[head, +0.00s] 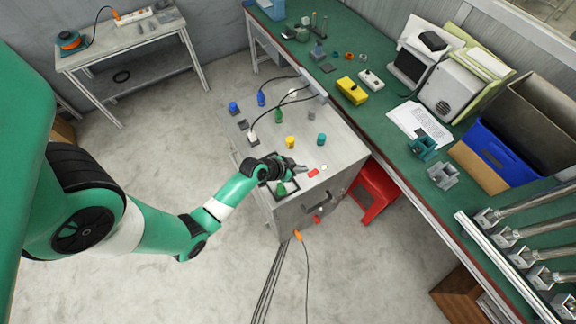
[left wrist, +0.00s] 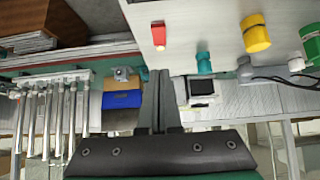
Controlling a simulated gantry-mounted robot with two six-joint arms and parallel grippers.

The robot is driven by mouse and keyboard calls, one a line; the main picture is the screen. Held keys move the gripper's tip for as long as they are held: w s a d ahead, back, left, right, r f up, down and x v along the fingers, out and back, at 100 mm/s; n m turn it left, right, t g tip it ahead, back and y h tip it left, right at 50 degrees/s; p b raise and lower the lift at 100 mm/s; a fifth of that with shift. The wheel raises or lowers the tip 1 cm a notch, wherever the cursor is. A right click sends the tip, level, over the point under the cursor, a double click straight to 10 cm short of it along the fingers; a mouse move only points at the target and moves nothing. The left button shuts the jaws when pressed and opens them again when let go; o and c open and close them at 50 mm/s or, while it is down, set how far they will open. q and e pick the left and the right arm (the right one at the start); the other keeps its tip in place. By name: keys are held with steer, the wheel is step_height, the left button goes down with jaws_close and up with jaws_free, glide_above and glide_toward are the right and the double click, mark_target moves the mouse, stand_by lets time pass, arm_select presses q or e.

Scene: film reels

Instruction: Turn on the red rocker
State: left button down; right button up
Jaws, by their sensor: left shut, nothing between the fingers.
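The red rocker (head: 313,173) is a small red block on the top of the grey metal cabinet (head: 335,150), near its front edge. It also shows in the left wrist view (left wrist: 158,36), just beyond the fingertips. My left gripper (head: 304,167) is shut and empty, with its tips close beside the rocker. In the left wrist view the closed fingers (left wrist: 160,75) point towards the rocker, with a gap between. I cannot tell which way the rocker is tipped. My right gripper is not in view.
Yellow (head: 290,142), teal (head: 321,139), blue (head: 261,98) and green (head: 278,115) plugs or knobs stand on the cabinet, with black cables among them. A green workbench (head: 385,95) runs along the right. A red stool (head: 372,190) stands beside the cabinet.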

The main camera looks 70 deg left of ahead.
arm_select(q)
steer(key=f+p+v, duration=0.1)
steer(key=v, duration=0.5)
steer(key=shift+s+d+r, duration=0.3)
steer(key=shift+s+r, duration=0.05)
steer(key=shift+s, duration=0.35)
